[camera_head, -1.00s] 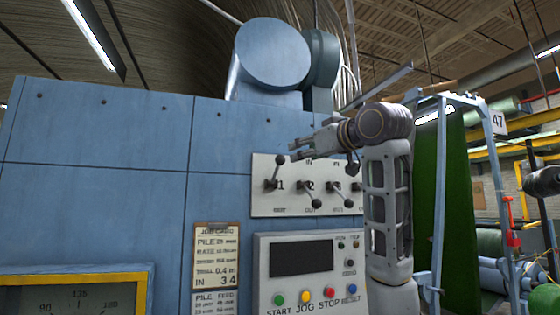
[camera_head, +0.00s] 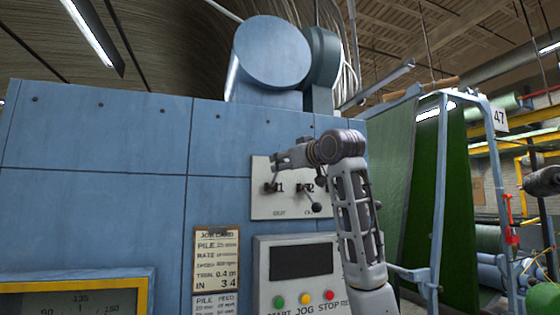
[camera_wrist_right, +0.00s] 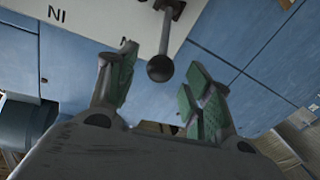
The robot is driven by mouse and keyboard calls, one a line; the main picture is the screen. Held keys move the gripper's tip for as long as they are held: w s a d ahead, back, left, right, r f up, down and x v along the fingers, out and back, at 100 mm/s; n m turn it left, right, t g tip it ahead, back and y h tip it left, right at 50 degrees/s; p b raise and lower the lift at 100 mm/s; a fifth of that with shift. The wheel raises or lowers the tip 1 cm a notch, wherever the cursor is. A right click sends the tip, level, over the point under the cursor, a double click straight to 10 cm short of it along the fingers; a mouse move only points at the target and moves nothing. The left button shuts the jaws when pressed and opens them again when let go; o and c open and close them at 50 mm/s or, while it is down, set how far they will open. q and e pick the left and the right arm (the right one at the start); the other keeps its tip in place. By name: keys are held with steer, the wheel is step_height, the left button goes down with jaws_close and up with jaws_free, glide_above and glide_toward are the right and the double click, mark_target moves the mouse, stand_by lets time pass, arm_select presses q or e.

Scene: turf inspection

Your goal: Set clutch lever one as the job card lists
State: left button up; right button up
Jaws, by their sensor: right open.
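Lever one (camera_head: 269,187) is on the white lever panel (camera_head: 262,206), mostly covered by my right gripper in the head view. In the right wrist view its dark ball knob (camera_wrist_right: 160,68) lies between the spread green-padded fingers, with a gap on both sides. Lettering reading IN shows on the panel there. My right gripper (camera_head: 277,162) is open at the panel's upper left. Lever two's knob (camera_head: 316,207) points down. The job card (camera_head: 216,258) hangs left of the control box; its bottom line reads IN 3 4. My left gripper is out of view.
The control box (camera_head: 262,262) with a dark screen and coloured buttons sits below the lever panel. My right forearm hides the panel's right part. A yellow-framed gauge (camera_head: 148,285) is at lower left. A blue frame (camera_head: 444,180) with green turf stands right.

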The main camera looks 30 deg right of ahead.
mark_target(276, 175)
steer(key=shift+w+p, duration=0.45)
steer(key=shift+w, duration=1.25)
steer(key=shift+c, duration=0.3)
jaws_close()
